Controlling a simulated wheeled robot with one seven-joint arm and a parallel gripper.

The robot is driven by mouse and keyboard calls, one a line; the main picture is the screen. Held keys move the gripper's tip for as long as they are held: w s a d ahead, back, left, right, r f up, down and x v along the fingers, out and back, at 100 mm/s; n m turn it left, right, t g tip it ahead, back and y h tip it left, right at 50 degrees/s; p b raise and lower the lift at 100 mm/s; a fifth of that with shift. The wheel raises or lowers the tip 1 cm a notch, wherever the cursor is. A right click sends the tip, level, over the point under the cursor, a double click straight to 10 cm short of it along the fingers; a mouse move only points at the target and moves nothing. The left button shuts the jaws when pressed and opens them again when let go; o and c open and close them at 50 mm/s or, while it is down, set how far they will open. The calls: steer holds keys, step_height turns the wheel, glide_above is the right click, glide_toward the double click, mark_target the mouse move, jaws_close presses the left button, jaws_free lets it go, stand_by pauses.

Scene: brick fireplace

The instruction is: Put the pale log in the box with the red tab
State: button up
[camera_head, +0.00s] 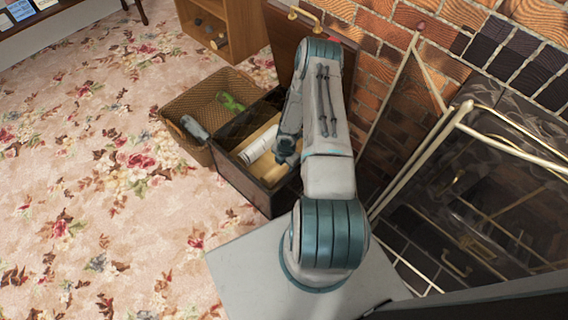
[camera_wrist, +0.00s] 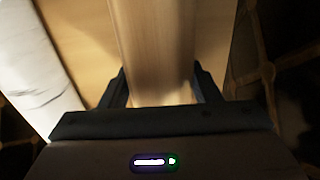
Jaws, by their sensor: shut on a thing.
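My gripper (camera_wrist: 160,98) is shut on a pale, smooth log (camera_wrist: 155,40), which runs away from me between the two fingers in the wrist view. In the head view my gripper (camera_head: 287,150) is down inside a dark wooden box (camera_head: 240,186) with its lid (camera_head: 284,42) raised against the brick wall. A white, bark-like log (camera_head: 259,144) lies in the box, left of my gripper. It also shows in the wrist view (camera_wrist: 35,60). A small red patch (camera_head: 351,43) shows beside my arm near the lid; I cannot tell if it is the tab.
A wicker basket (camera_head: 167,108) with a green bottle (camera_head: 231,102) and a grey bottle (camera_head: 194,127) stands against the box's left. A brass-framed fireplace screen (camera_head: 430,130) is at right. A wooden shelf (camera_head: 246,28) stands behind. Floral carpet (camera_head: 110,200) is clear at left.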

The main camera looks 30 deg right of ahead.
steer(key=shift+f+b, duration=0.25)
steer(key=shift+b, duration=0.05)
steer(key=o, duration=1.2)
steer(key=shift+o, duration=0.2)
steer(key=shift+r, duration=0.1)
